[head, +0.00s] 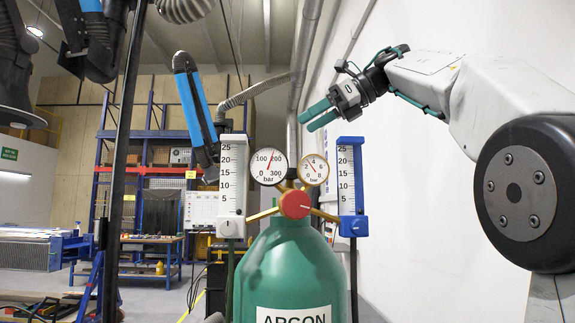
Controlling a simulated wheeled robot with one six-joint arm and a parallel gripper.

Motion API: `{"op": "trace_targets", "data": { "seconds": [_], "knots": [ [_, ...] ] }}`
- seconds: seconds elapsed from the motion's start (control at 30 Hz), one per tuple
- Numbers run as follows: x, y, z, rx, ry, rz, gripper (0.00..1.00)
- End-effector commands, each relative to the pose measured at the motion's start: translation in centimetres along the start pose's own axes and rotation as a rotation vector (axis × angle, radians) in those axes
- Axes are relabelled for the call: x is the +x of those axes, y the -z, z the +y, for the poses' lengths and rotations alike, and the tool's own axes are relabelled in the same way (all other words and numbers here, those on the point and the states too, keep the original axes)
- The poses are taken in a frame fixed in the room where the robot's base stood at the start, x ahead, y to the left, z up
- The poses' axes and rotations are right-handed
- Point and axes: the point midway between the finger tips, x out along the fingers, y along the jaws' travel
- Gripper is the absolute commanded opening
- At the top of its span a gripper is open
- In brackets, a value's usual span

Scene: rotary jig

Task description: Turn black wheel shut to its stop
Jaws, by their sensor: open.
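I cannot make out a black wheel on the cylinder fittings. The green cylinder (290,262), labelled ARGON, stands upright at the lower middle. A red round knob (295,204) faces me at its top, between brass arms. My gripper (304,122) has teal fingers, spread apart and empty. In the picture it is above and to the right of the red knob, apart from the fittings, pointing left and down.
A large gauge (269,167) and a smaller gauge (314,170) sit above the knob. A white flowmeter (232,187) stands left and a blue flowmeter (352,187) right. A dark post (124,150) and a blue-and-black hose arm (195,105) are at left. Shelving (160,140) stands behind.

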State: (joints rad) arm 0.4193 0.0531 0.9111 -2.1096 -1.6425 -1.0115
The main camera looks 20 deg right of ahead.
Motion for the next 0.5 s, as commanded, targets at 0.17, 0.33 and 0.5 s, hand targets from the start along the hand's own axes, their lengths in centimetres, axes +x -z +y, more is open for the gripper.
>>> {"op": "trace_targets", "data": {
  "seconds": [0.17, 0.33, 0.5],
  "knots": [
    [0.3, 3.9, 0.3, -0.038, -0.143, 0.215, 0.73],
    [0.3, 5.3, 0.7, -0.044, -0.197, 0.292, 0.73],
    [1.9, 5.9, 1.2, -0.044, -0.203, 0.298, 0.73]
  ]
}}
